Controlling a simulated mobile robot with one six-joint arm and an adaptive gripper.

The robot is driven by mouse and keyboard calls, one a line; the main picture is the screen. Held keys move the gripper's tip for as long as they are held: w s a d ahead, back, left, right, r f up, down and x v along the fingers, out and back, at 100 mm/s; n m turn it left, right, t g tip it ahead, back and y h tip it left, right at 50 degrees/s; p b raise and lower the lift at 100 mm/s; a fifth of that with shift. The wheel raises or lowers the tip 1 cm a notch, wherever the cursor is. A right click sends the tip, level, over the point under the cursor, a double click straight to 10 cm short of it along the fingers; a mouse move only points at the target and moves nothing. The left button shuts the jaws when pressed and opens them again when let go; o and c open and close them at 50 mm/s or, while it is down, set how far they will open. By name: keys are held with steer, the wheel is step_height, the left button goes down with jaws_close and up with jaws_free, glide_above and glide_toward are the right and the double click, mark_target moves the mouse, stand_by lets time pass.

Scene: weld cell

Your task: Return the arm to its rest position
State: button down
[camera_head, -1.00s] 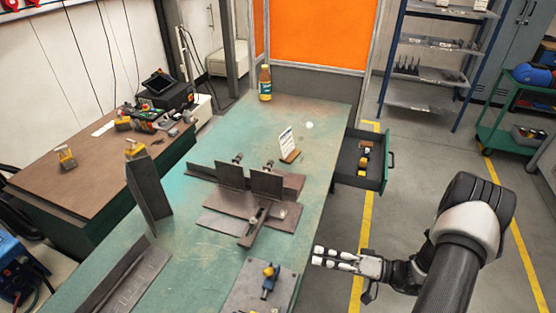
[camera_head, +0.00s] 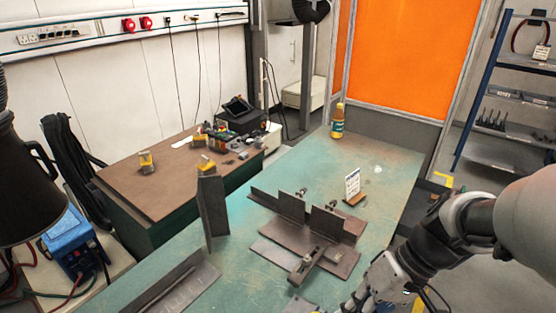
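My arm (camera_head: 440,245) reaches in from the right edge of the head view, bent, over the right side of the green worktable (camera_head: 385,180). My gripper (camera_head: 350,304) is at the bottom edge of the view, pointing down and left, near the table's front right part. Its fingertips are small and partly cut off, so I cannot tell whether it is open or shut. I see nothing clearly held in it.
Welded plates in a fixture (camera_head: 300,240) stand mid-table, left of my gripper. An upright angle piece (camera_head: 212,208), a small sign (camera_head: 352,184) and a bottle (camera_head: 338,122) also stand there. A brown side bench (camera_head: 150,185) and blue shelves (camera_head: 500,110) flank the table.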

steer(key=s+d+r+m+t+h, duration=0.1)
steer(key=s+r+m+t+h, duration=0.1)
steer(key=s+r+t+h, duration=0.3)
step_height(320, 180, up, 3)
steer(key=shift+s+f+t+h, duration=0.1)
steer(key=shift+s+t+h, duration=0.2)
steer(key=shift+t+h, duration=0.2)
stand_by(0.8)
